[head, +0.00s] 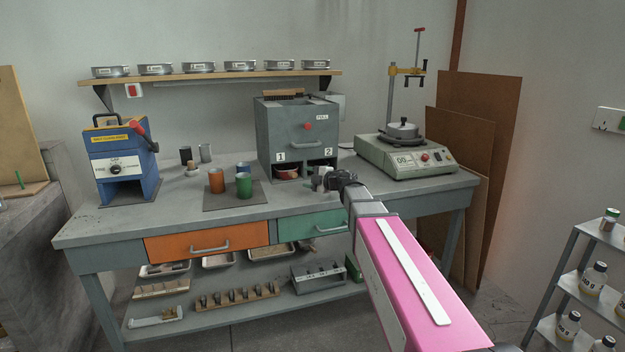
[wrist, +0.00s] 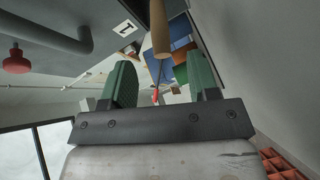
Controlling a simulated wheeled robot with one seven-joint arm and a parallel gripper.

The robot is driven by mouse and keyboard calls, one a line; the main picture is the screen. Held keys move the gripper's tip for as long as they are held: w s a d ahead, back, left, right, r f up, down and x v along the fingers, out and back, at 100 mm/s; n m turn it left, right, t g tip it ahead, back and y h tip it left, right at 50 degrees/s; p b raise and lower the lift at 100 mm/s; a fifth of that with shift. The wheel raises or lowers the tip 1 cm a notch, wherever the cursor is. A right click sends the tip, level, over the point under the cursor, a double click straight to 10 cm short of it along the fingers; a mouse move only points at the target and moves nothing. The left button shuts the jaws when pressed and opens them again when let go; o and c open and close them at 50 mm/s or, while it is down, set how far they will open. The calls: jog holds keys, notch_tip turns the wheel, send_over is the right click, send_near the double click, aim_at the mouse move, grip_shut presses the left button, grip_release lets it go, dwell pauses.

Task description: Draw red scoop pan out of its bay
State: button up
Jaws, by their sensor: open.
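The red scoop pan (head: 287,172) sits in the bay marked 1, low in the front of the grey cabinet (head: 270,135); only its front part shows. My gripper (head: 319,178) is in front of the cabinet's lower right, just right of the pan, with its jaws apart and empty. In the wrist view the two green-padded fingers (wrist: 160,75) stand wide open. A tan rod-like handle (wrist: 160,32) reaches in from the top, its end showing between the fingertips; I cannot tell whether it belongs to the pan.
The cabinet's bar handle and red knob (head: 308,126) are above the bays. Green and orange cups (head: 244,186) stand on a dark mat to the left. A balance-like machine (head: 405,157) stands to the right. The bench front (head: 110,228) is clear at left.

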aim_at(292, 174)
jog(key=x, duration=0.9)
jog(key=shift+d, duration=0.1)
grip_shut()
